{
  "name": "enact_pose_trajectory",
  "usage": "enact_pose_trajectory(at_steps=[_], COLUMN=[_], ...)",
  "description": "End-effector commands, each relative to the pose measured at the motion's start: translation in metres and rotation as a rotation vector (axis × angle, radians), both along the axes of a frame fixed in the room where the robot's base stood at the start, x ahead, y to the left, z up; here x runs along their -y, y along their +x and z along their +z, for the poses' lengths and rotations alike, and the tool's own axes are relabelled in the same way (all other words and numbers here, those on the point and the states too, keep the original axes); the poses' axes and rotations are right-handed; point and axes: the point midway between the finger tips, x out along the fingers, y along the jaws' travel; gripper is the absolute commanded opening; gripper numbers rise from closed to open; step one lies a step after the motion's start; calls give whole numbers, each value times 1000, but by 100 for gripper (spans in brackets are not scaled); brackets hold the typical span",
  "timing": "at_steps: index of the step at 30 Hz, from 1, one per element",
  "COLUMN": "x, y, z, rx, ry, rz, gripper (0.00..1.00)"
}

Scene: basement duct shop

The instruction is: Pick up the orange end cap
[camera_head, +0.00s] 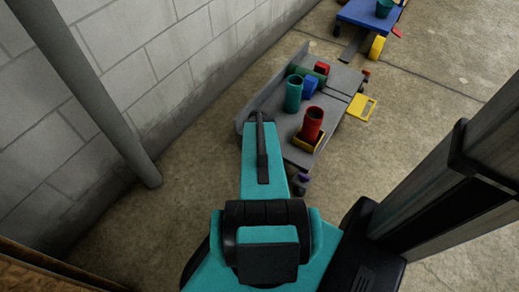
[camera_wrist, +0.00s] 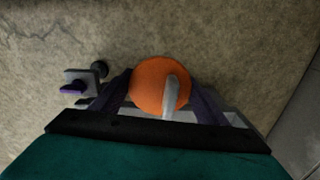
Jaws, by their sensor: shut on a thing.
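The orange end cap (camera_wrist: 160,84) is a round orange piece with a pale grey strip across its lower right. In the wrist view it sits between the two dark purple fingers of my gripper (camera_wrist: 161,98), which are shut on it. The concrete floor shows behind it. In the head view my teal arm hides the end cap, and only a small dark purple part of my gripper (camera_head: 301,184) shows past the arm, by the near end of a grey cart.
A block wall (camera_head: 150,60) runs along the left, with a grey pipe (camera_head: 95,90). A blue cart (camera_head: 368,14) stands farther back.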

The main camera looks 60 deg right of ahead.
Motion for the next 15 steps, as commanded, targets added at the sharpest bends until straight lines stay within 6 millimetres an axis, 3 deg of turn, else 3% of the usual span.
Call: enact_pose_trajectory(at_steps=[15], x=[-28], y=[-11], z=[7], rx=[-1], ry=[1], rz=[1], gripper=[45])
